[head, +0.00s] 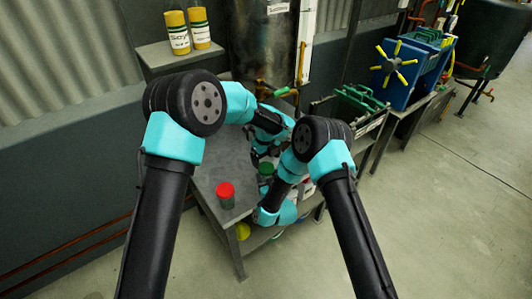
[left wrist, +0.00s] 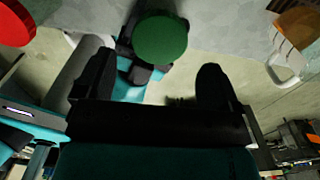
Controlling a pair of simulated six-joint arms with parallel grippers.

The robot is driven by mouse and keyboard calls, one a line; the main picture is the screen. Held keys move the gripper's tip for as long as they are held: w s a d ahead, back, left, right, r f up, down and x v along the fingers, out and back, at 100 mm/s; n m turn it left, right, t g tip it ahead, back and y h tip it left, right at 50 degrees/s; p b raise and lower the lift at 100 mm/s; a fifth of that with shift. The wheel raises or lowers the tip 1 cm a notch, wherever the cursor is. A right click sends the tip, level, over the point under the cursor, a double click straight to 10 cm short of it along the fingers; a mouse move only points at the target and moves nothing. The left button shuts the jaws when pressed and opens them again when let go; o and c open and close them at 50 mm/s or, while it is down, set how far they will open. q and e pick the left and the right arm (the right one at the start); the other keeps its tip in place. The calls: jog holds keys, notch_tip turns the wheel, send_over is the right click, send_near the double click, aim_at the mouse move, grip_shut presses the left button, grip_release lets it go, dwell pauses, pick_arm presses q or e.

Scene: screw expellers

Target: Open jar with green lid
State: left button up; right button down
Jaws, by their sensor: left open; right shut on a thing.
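The green lid (head: 266,169) sits on a jar over the grey bench, between my two arms. In the left wrist view the round green lid (left wrist: 160,38) shows from above, and the jar body under it is mostly hidden. My right gripper (left wrist: 140,68) is shut on the jar with the green lid, its dark jaws below the lid; in the head view its arm largely hides it. My left gripper (left wrist: 153,88) is open and empty. Its two dark fingers point toward the lid from apart, and it shows small in the head view (head: 262,157).
A jar with a red lid (head: 226,190) stands on the bench (head: 205,178) near its front end. Yellow cans (head: 178,33) stand on a shelf behind.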

aim_at(266, 167)
pick_arm(q)
jog(key=shift+f, duration=2.35)
jog(key=shift+c, duration=0.4)
